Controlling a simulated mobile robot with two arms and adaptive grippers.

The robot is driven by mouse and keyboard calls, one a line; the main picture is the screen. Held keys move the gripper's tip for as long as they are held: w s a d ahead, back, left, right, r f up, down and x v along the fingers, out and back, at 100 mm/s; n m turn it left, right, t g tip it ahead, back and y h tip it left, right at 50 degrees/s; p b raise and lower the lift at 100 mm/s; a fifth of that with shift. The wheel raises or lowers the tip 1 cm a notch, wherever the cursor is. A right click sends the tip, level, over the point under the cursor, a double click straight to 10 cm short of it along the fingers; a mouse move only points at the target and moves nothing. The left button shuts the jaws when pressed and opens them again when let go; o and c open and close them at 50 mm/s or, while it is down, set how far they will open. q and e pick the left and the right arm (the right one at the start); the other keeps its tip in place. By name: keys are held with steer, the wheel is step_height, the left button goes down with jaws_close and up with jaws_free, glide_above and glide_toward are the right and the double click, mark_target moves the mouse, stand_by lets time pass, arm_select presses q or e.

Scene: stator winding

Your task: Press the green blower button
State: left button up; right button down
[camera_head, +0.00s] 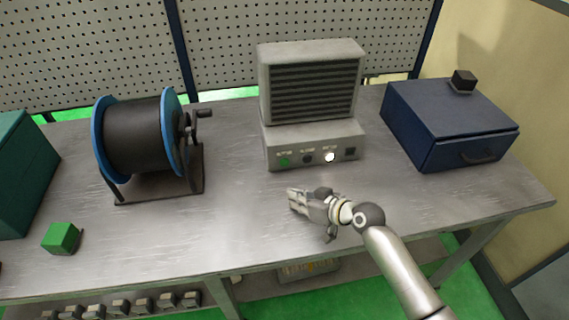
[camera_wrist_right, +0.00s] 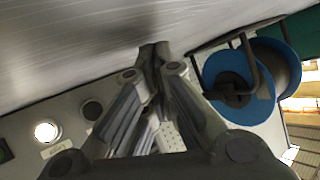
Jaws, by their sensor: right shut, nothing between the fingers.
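The grey blower box (camera_head: 312,132) stands at the back middle of the bench, with a louvred grille on top. Its green button (camera_head: 285,160) is the leftmost on the front panel. A dark button (camera_head: 307,158) and a lit white button (camera_head: 330,157) sit to its right. My right gripper (camera_head: 292,199) is shut and empty, in front of the panel and apart from it, fingers pointing left. In the right wrist view the shut fingers (camera_wrist_right: 155,58) cover the middle; the white button (camera_wrist_right: 46,132) and dark button (camera_wrist_right: 92,110) show at left, and the green button is hidden. My left gripper is out of view.
A black spool with blue flanges (camera_head: 170,130) stands left of the blower. A blue box (camera_head: 450,120) stands at right, a green cube (camera_head: 62,237) lies at front left. The grey bench top (camera_head: 235,215) is clear between spool and gripper.

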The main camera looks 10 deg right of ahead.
mark_target(290, 182)
steer(key=shift+w, duration=0.5)
steer(key=w+b, duration=0.1)
steer(key=w, duration=0.1)
steer(key=w+b, duration=0.1)
steer(key=w, duration=0.1)
steer(key=w+b, duration=0.1)
steer(key=shift+w+a+f+b, duration=0.2)
steer(key=shift+w+a+b, duration=0.1)
steer(key=shift+w+b, duration=0.1)
steer(key=shift+w+r+b, duration=0.1)
steer(key=shift+w+b, duration=0.2)
steer(key=shift+w, duration=0.55)
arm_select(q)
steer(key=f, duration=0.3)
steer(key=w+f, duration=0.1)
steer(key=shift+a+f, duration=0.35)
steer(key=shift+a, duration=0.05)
arm_select(e)
steer(key=shift+r, duration=0.1)
arm_select(q)
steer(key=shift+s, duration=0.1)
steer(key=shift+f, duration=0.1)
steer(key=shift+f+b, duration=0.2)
steer(key=shift+b, duration=0.2)
arm_select(e)
steer(key=shift+w, duration=0.4)
